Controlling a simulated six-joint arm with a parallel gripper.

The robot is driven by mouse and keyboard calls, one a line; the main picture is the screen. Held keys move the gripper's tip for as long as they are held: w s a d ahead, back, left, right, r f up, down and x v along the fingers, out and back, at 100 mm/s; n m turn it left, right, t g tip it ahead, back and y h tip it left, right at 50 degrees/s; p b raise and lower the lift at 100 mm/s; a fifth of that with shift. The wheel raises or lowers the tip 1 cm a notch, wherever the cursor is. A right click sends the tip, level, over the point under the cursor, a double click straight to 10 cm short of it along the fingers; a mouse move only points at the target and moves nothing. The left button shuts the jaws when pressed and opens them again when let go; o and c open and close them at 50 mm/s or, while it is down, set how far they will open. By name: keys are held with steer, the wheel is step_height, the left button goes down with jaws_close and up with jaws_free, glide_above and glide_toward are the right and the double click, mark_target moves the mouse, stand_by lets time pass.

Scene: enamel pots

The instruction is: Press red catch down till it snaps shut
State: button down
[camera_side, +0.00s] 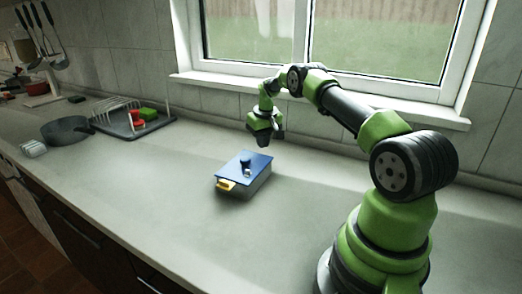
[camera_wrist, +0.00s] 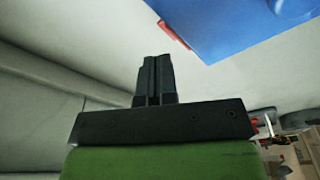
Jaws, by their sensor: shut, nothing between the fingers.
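My gripper (camera_side: 278,143) hangs above and behind the container. Its fingers (camera_wrist: 157,62) are together and empty, apart from the catch.
A dish rack (camera_side: 125,118) with red and green items, a dark pan (camera_side: 67,130) and hanging utensils (camera_side: 40,35) are at the left. The window sill (camera_side: 330,97) is behind my arm. The counter (camera_side: 165,185) around the container is clear.

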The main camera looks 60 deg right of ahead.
steer(key=shift+r, duration=2.9)
steer(key=s+a+r+n+t, duration=0.1)
steer(key=s+a+r+t, duration=0.2)
steer(key=a+r, duration=1.6)
steer(key=s+a+t+y, duration=0.1)
steer(key=s+a, duration=0.5)
steer(key=s, duration=0.3)
steer(key=s+a+n+t+y, duration=0.1)
steer(key=s+a, duration=0.6)
steer(key=s, duration=0.3)
steer(key=shift+s+a+t+y, duration=0.15)
steer(key=shift+a+t+y, duration=0.15)
steer(key=shift+y, duration=0.1)
